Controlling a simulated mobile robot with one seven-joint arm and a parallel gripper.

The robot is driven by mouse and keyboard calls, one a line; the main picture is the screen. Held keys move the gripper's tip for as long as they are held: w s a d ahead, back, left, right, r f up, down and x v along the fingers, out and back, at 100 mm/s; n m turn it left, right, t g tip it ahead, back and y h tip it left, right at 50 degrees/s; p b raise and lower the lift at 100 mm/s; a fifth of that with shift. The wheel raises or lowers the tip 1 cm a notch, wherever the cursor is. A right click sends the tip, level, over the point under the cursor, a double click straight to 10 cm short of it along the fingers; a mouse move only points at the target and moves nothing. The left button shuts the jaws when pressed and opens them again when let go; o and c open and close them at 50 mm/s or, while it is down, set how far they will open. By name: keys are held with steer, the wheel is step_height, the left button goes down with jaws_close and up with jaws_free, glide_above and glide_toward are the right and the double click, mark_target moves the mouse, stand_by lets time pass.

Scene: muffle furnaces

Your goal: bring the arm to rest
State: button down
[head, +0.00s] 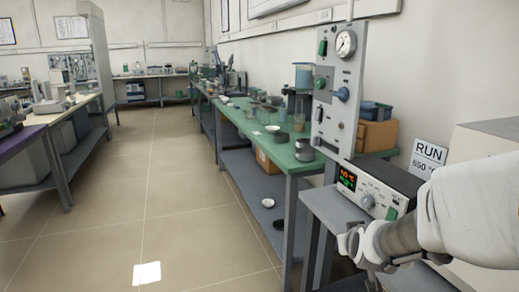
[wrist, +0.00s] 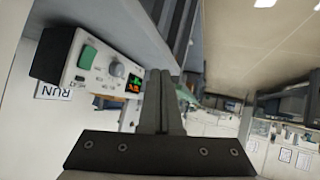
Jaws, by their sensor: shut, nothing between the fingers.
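My arm reaches in from the right in the head view, in front of a control box (head: 375,189) with a lit display. My gripper (wrist: 162,75) is shut and empty in the wrist view, its two fingers together. In the head view the gripper end hangs low at the right, and its fingertips are hard to make out. The control box also shows in the wrist view (wrist: 95,62), left of the fingers, with a green switch, a grey knob and a lit display. I cannot tell how far the fingers are from the box.
A green-topped bench (head: 270,140) holds several jars and dishes. A grey gauge panel (head: 338,90) stands at its near end. A RUN sign (head: 428,158) is behind the control box. Benches line the left side. The tiled floor (head: 125,190) between is open, with a white square (head: 147,273) on it.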

steer(key=s+a+r+g+y, duration=0.1)
steer(key=s+a+r+g, duration=0.2)
steer(key=s, duration=0.9)
steer(key=s+a+r+g+y, duration=0.1)
steer(key=s+a+r+g, duration=0.2)
steer(key=s, duration=0.8)
step_height(320, 180, up, 26)
steer(key=s+a+p, duration=0.1)
steer(key=p, duration=2.5)
steer(key=shift+s+r+t, duration=0.15)
steer(key=shift+t, duration=0.25)
